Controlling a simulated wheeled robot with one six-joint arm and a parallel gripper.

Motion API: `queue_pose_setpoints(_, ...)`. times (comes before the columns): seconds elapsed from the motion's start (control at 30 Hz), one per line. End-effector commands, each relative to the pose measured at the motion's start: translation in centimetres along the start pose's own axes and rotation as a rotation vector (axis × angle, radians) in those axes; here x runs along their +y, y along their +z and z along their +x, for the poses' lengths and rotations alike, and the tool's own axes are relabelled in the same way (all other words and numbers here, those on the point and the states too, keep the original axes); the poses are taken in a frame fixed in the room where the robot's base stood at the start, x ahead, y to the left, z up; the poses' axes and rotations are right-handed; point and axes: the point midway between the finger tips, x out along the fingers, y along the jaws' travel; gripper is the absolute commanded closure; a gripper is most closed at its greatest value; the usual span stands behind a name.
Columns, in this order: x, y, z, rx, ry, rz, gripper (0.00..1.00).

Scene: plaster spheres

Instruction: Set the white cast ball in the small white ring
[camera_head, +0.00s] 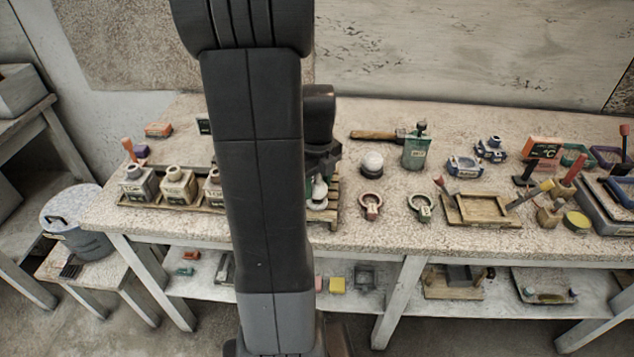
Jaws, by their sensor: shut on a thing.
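My gripper (318,181) is at the wrist end of my arm, partly hidden behind the arm's dark link. It points down over the wooden slatted rack and is shut on a pale rounded thing (319,193), which looks like the white cast ball; its edges are partly hidden. Another whitish ball (372,163) rests on a dark base behind the pinkish ring.
A wooden slatted rack (331,213) stands under my gripper. Several square jars (178,186) stand at left. A green canister (416,152) and wooden-handled tool (375,135) are behind the rings. A wooden frame (481,209) lies right of the white ring. The table's front edge is close.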

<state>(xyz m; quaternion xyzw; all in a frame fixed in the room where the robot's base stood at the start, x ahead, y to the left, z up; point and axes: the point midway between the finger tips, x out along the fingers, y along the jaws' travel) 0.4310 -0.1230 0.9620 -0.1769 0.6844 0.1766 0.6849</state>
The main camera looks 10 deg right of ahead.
Motion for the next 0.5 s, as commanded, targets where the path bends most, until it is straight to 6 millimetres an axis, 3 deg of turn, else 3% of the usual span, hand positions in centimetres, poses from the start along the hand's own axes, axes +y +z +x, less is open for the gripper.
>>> queue_pose_setpoints(0.5,0.0,0.0,1.14,0.0,0.0,0.0,0.79)
